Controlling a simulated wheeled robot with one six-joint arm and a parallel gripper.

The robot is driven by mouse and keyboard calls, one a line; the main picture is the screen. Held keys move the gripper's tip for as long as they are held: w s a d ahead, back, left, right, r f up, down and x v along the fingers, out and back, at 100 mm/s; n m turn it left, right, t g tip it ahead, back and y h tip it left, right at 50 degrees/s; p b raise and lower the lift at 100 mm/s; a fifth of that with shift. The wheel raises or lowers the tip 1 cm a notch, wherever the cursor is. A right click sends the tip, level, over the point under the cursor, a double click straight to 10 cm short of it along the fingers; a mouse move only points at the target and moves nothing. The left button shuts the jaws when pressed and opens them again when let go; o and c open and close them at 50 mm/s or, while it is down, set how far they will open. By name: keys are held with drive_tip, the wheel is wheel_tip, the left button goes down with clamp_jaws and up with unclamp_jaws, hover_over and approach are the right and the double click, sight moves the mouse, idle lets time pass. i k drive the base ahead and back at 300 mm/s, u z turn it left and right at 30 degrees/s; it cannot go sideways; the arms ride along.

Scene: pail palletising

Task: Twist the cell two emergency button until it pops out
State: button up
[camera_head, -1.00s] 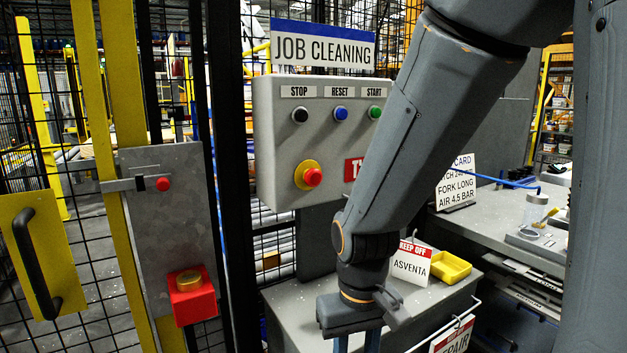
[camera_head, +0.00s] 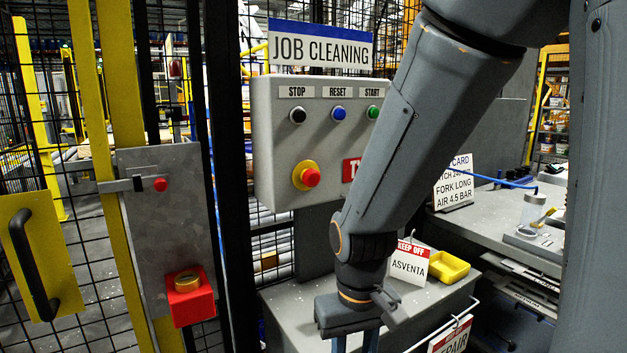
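The emergency button (camera_head: 311,178) is a red mushroom head on a yellow round collar. It sits low on the front of a grey control box (camera_head: 264,135) below a "JOB CLEANING" sign. No cell number is readable on the box. My gripper (camera_head: 356,343) hangs below and to the right of the button, apart from it, pointing down in front of the grey cabinet. Its two fingers show as separate stubs with a gap between them. The fingertips are cut off by the bottom edge. Nothing is seen between the visible finger parts.
Black stop (camera_head: 298,116), blue reset (camera_head: 339,113) and green start (camera_head: 373,112) buttons line the box top. My arm covers the box's right side. A grey cabinet (camera_head: 285,310) carries a "KEEP OFF" card (camera_head: 409,264) and a yellow tray (camera_head: 449,267). A fence gate stands left.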

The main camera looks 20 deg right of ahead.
sight(311, 178)
drive_tip(key=u, duration=1.3)
drive_tip(key=k, duration=1)
drive_tip(key=z, duration=1.35)
drive_tip(key=i, duration=0.45)
